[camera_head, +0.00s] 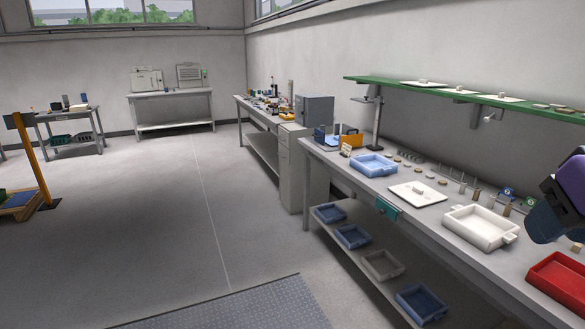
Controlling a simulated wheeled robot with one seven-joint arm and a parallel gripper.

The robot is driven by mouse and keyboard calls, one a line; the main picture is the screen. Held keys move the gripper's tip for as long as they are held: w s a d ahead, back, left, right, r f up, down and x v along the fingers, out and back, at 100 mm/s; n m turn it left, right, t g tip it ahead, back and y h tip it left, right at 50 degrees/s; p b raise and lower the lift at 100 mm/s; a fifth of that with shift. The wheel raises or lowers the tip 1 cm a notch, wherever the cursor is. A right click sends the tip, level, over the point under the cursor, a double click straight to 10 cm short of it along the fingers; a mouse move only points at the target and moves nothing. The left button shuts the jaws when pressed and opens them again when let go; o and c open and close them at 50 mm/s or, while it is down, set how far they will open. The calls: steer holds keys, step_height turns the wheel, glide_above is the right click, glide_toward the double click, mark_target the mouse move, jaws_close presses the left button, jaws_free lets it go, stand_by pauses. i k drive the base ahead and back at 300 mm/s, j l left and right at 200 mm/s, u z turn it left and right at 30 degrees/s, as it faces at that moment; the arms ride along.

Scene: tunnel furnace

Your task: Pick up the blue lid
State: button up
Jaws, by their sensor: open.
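I cannot make out a blue lid for certain in the head view. A light blue tray (374,173) stands on the right-hand workbench, towards its far end. A flat white lid (404,197) with a small raised handle lies nearer on the same bench, beside the blue tray and apart from it. A dark and purple part, which seems to be of my arm, enters at the right edge above the bench and hides some of it. My gripper's fingertips do not show.
A white tray (471,236) and a red tray (540,289) stand nearer on the bench. Several small parts line its back. A green shelf (380,80) overhangs it with flat white pieces. Blue and grey bins sit on the lower shelf. The floor (160,220) to the left is open.

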mark_target(333, 141)
steer(key=i+j+u, duration=0.45)
steer(key=i, duration=0.4)
steer(key=i+u, duration=0.5)
steer(key=i, duration=1.3)
steer(key=i+z, duration=0.15)
steer(key=i, duration=0.7)
steer(key=i+z, duration=0.25)
steer(key=i, duration=0.5)
steer(key=i+j+z, duration=0.2)
steer(key=i, duration=0.5)
steer(key=i+l+z, duration=0.1)
steer(key=z, duration=0.3)
steer(key=i+z, duration=0.55)
steer(key=z, duration=0.2)
steer(key=i+j+z, duration=0.15)
steer(key=z, duration=0.2)
steer(key=i+z, duration=0.25)
steer(key=i, duration=0.05)
